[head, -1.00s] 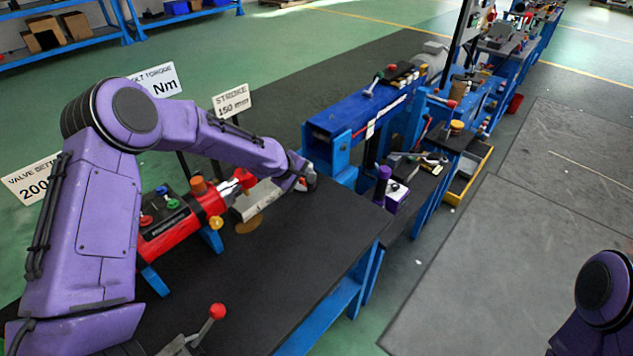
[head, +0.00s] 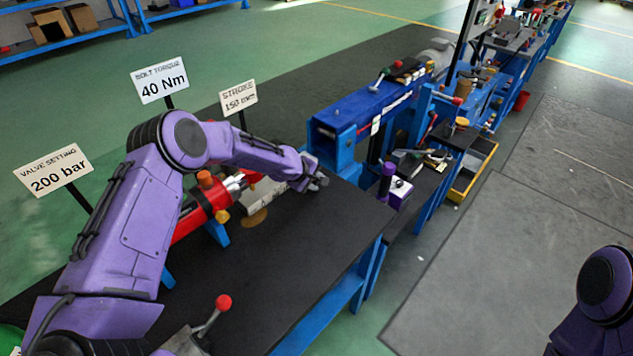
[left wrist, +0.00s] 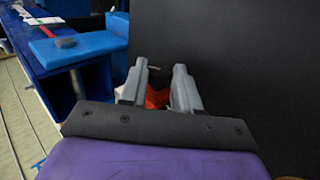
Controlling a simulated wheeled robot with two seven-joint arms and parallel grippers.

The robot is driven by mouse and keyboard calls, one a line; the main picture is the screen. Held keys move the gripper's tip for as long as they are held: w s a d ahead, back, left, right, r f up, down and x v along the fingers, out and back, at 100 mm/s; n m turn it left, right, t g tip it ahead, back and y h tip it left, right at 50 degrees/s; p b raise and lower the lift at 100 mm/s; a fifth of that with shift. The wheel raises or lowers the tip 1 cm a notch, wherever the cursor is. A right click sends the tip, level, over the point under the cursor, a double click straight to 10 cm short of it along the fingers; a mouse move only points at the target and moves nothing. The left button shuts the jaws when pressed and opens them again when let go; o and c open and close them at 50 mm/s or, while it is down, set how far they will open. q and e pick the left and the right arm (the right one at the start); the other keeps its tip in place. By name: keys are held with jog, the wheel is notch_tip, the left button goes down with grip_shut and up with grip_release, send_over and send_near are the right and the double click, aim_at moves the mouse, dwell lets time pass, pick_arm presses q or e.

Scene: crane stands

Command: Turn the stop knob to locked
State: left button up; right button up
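My left gripper (head: 318,183) is low over the right part of the black bench top, beside the blue press frame. In the left wrist view its two grey fingers (left wrist: 160,88) stand apart. A small orange-red thing (left wrist: 157,97) shows between and behind them; I cannot tell whether they touch it. The stop knob cannot be picked out for certain. A red cylinder (head: 205,208) on blue stands carries an orange knob (head: 206,178) and a yellow knob (head: 222,216). My right gripper is out of view.
A red-ball lever (head: 223,302) stands at the near bench edge. The bench middle is clear.

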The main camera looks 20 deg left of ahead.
pick_arm(q)
jog(key=shift+s+a+f, duration=0.1)
jog(key=shift+a, duration=0.05)
jog(key=shift+r+g+y+p, duration=0.3)
jog(key=shift+g+p, duration=0.3)
jog(key=shift+p, duration=0.1)
jog(key=shift+g, duration=0.3)
jog(key=shift+w+f+g+y, duration=0.1)
jog(key=shift+w+g+y, duration=0.1)
jog(key=shift+g+y, duration=0.15)
jog(key=g+b, duration=0.1)
jog(key=b, duration=0.3)
jog(key=g+y+b, duration=0.1)
jog(key=g+b, duration=0.1)
jog(key=b, duration=0.2)
jog(key=shift+w+f+g, duration=0.15)
jog(key=shift+w+g, duration=0.1)
jog(key=shift+w, duration=0.1)
jog(key=shift+g+b, duration=0.3)
jog(key=shift+b, duration=0.9)
jog(key=shift+r, duration=0.25)
